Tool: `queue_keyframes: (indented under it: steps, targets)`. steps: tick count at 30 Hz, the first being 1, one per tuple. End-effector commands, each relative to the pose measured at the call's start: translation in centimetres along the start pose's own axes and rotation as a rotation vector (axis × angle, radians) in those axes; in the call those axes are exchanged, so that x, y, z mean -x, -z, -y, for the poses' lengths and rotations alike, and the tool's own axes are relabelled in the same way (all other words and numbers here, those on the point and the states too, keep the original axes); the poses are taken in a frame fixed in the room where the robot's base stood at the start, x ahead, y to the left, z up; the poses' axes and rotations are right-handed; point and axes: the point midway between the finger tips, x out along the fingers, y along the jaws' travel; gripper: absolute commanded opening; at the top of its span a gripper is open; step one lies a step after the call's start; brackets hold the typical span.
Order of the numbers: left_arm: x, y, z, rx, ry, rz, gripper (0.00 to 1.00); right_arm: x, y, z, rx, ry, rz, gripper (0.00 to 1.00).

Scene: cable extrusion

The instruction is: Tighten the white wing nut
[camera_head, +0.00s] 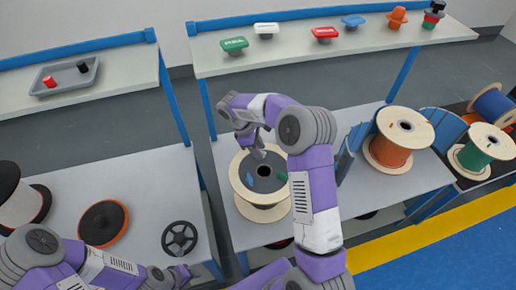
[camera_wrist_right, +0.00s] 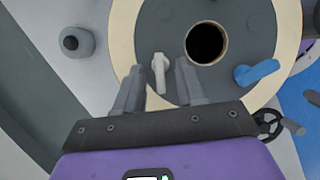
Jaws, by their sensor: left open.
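The white wing nut (camera_wrist_right: 160,72) sits upright on the dark face of a wooden-rimmed cable reel (camera_wrist_right: 290,25), beside the reel's centre hole. My right gripper (camera_wrist_right: 159,70) is open, with one finger on each side of the wing nut in the wrist view; contact is not visible. In the head view my right gripper (camera_head: 255,150) is over the reel (camera_head: 243,203), and the white wing nut cannot be made out there. A blue wing nut (camera_wrist_right: 257,72) is at the right of the hole. My left gripper (camera_head: 182,273) is low at the left, open, and holds nothing visible.
A green piece (camera_head: 283,173) is on the reel's right side. Other reels (camera_head: 398,140) stand to the right. A handwheel (camera_head: 179,238) and an orange-edged disc (camera_head: 103,223) lie on the left table. The upper shelf (camera_head: 290,55) holds several coloured parts; a grey tray (camera_head: 65,76) is at left.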

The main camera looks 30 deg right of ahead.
Motion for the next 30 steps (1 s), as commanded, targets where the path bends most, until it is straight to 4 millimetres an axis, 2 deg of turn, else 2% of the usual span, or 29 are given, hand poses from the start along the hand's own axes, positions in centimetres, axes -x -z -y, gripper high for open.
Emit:
queue_keyframes:
  steps: [1, 6, 8, 30]
  targets:
    - [0.0, 0.0, 0.0, 0.0, 0.0, 0.0, 0.43, 0.01, 0.01, 0.0, 0.0, 0.0, 0.0, 0.33]
    - [0.0, 0.0, 0.0, 0.0, 0.0, 0.0, 0.43, 0.02, 0.01, 0.01, 0.0, 0.0, 0.0, 0.06]
    - [0.0, 0.0, 0.0, 0.0, 0.0, 0.0, 0.43, 0.01, 0.01, 0.01, 0.0, 0.0, 0.0, 0.0]
    - [0.1, -0.01, -0.04, 0.0, 0.0, 0.0, 0.43, -0.13, -0.13, -0.02, -0.01, 0.006, 0.005, 0.0]
